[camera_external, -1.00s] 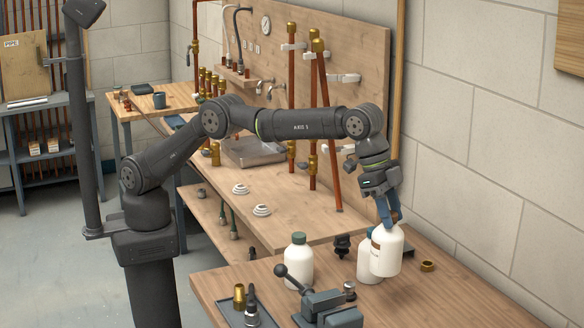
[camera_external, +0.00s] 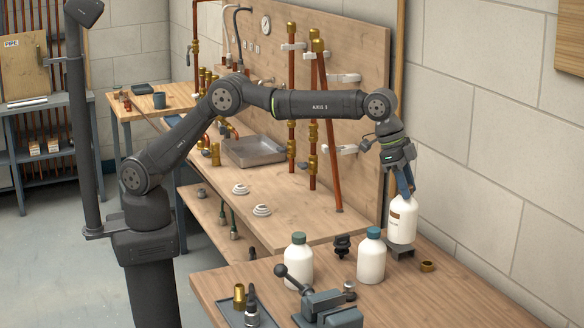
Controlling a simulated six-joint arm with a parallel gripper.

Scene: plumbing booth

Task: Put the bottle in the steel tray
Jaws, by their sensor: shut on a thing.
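My gripper (camera_external: 404,190) is shut on the top of a white bottle (camera_external: 403,221) with a brown label and holds it upright. The cap is hidden between the fingers. The bottle hangs in front of the right wall, above the near bench and over a small grey block. The steel tray (camera_external: 254,151) is shallow and square and lies on the long wooden bench, left of the upright copper pipes. It looks empty from here. My gripper and the bottle are well to the right of the tray.
A white bottle with a green cap (camera_external: 299,262) and one with a blue-green cap (camera_external: 371,257) stand on the near bench. A clamp tool (camera_external: 325,305) is in front. Upright copper pipes (camera_external: 313,115) and a leaning pipe (camera_external: 329,140) stand between the held bottle and the tray.

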